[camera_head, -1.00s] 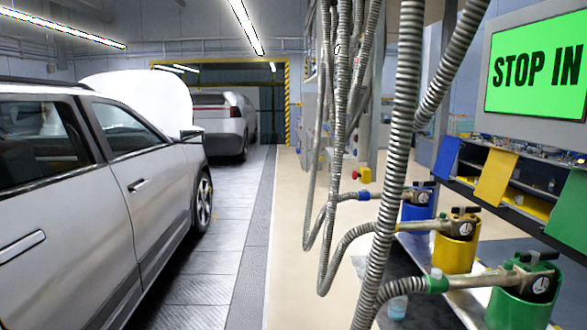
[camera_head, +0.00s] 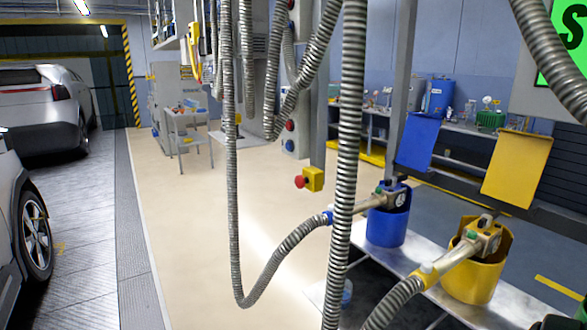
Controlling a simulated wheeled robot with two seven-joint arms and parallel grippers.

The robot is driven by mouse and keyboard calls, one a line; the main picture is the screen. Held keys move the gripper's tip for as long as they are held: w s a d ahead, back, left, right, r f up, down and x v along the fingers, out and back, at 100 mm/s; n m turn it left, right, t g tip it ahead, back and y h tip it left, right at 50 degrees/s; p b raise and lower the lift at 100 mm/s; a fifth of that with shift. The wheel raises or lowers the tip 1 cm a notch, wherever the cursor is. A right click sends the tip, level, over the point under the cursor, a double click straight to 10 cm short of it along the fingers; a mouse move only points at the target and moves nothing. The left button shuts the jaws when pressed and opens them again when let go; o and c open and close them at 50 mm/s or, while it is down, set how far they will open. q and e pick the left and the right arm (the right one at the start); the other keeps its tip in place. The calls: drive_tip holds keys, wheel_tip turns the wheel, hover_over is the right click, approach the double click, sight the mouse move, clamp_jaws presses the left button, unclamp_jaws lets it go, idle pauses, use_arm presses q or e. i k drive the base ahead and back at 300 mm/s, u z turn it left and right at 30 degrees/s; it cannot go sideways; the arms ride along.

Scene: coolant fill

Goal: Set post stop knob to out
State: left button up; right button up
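A yellow box with a red knob (camera_head: 301,182) on its left side is in the middle of the head view, beside the lower end of a grey post (camera_head: 322,150). It is small here, and I cannot tell from its shape whether the knob is in or out. A green screen (camera_head: 570,40) is cut off at the top right edge; only part of a black letter shows. Neither of my grippers is in view.
Ribbed hoses (camera_head: 345,150) hang in front of the post. A blue holder (camera_head: 386,228) and a yellow holder (camera_head: 470,283) with nozzles stand on a bench at right. A silver car (camera_head: 50,105) is far left. The beige floor (camera_head: 190,220) is clear.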

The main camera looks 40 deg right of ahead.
sight(300, 181)
drive_tip(key=z, duration=0.95)
drive_tip(key=i, duration=1.1)
drive_tip(key=z, duration=1.5)
drive_tip(key=i, duration=0.25)
drive_tip(key=z, duration=0.1)
